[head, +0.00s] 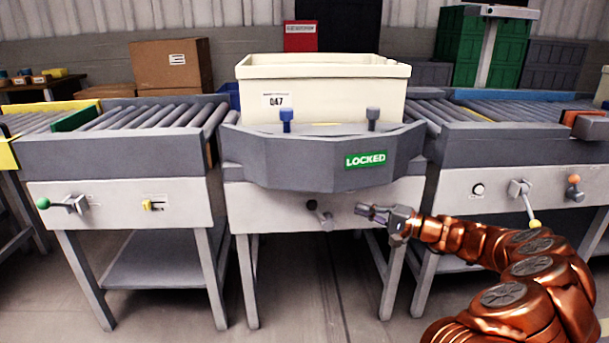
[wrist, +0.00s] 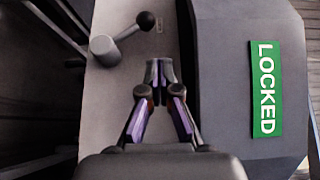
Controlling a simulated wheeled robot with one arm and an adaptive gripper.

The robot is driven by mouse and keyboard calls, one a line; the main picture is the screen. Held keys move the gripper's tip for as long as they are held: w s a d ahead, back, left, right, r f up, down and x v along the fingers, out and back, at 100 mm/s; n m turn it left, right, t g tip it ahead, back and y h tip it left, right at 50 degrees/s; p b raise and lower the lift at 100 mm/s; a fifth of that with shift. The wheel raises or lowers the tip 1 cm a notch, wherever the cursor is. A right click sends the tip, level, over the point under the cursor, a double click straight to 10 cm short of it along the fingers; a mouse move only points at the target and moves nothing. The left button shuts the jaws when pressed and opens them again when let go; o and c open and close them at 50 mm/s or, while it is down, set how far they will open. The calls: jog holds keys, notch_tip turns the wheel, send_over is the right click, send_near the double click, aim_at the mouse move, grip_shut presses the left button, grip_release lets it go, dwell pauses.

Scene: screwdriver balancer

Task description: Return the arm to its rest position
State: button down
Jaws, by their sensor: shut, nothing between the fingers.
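My gripper (head: 362,209) is shut and empty in front of the white panel of the middle station in the head view. My copper arm (head: 470,240) reaches in from the lower right. The gripper also shows in the wrist view (wrist: 159,66), its fingertips together, apart from a black-knobbed lever (wrist: 128,33) on the panel. That lever (head: 320,217) is just left of the fingertips in the head view. A green LOCKED sign (head: 365,160) is on the grey curved guard (head: 290,165) above the panel.
A cream bin labelled 047 (head: 340,78) sits behind the guard. Roller conveyors stand left (head: 140,118) and right (head: 500,115), with a green-knobbed lever (head: 62,204) and a yellow-tipped lever (head: 524,202) on their panels. Open floor shows in front.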

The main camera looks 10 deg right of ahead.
jog(key=s+a+r+n+g+y+p, duration=0.1)
jog(key=s+a+r+n+g+p, duration=0.4)
jog(key=a+r, duration=0.55)
jog(key=s+a+r+n+g+p, duration=0.2)
jog(key=s+a+r+g+p, duration=0.2)
jog(key=s+a+r+p, duration=0.5)
jog(key=s+a+r+n+g+h+p, duration=0.35)
jog(key=s+a+r+p, duration=0.45)
jog(key=s, duration=0.4)
jog(key=s+d+r+h+p, duration=0.2)
jog(key=s+d+h+p, duration=0.1)
jog(key=s+d+p, duration=0.1)
jog(key=s+d+r+m+g+h+p, duration=0.1)
jog(key=s+d+r+h+p, duration=0.2)
jog(key=s+p, duration=0.4)
jog(key=s+d+r+m+h+p, duration=0.1)
jog(key=s+d+h+p, duration=0.3)
jog(key=s, duration=0.5)
jog(key=shift+s+d+r+h+p, duration=0.15)
jog(key=shift+d+r+h+p, duration=0.2)
jog(key=shift+d+r+p, duration=0.65)
